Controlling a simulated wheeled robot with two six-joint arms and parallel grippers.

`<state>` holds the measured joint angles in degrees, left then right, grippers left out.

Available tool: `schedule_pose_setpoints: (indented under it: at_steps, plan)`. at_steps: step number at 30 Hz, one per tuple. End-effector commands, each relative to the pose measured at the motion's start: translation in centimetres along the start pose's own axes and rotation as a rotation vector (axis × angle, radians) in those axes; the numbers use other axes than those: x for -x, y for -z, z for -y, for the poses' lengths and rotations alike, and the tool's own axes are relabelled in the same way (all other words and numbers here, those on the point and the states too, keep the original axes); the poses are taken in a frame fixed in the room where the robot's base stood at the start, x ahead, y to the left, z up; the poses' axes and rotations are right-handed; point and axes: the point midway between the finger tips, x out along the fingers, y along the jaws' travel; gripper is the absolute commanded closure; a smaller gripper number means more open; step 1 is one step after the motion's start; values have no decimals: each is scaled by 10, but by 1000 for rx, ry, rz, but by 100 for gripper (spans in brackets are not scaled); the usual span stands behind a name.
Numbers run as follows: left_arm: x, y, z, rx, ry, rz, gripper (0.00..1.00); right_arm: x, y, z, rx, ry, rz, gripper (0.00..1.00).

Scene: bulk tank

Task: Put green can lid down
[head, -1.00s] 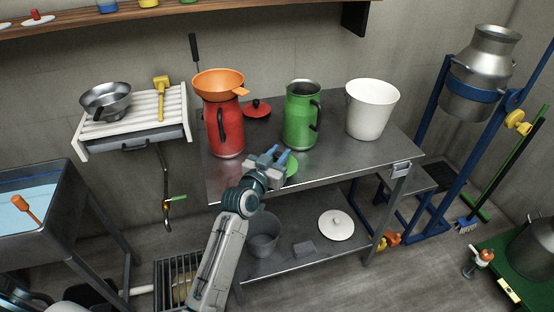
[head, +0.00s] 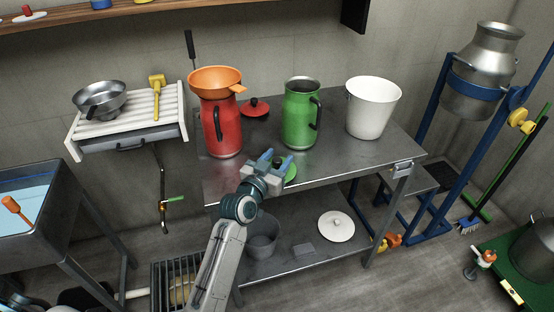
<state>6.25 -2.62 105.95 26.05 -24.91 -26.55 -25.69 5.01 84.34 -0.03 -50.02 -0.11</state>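The green can lid (head: 290,172) lies on the front part of the steel table (head: 345,160), partly hidden by my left gripper. My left gripper (head: 275,161) is right over it, with its two blue fingers spread on either side of a small dark part, which looks like the lid's knob. The fingers look apart from the knob, though contact is hard to judge at this size. The green can (head: 297,118) stands upright and open just behind the lid. My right gripper is not in view.
A red can (head: 221,130) with an orange funnel (head: 216,79) stands to the left, a red lid (head: 255,107) behind it. A white bucket (head: 373,108) stands right of the green can. The tabletop right of the lid is clear. A white lid (head: 336,226) lies on the lower shelf.

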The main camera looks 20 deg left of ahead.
Motion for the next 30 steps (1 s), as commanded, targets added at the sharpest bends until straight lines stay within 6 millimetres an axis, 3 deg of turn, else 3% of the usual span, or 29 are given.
schedule_pose_setpoints:
  at_steps: [10, 15, 24, 30]
  plan:
    - [0, 3, 0, 0, 0, 0, 55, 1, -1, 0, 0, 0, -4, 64]
    - [31, 0, 0, -3, 0, 2, 55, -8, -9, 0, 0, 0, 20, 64]
    - [95, 0, 0, -3, -1, 2, 55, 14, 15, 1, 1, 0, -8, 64]
    - [116, 1, 0, -1, 0, 0, 55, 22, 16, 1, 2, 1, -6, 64]
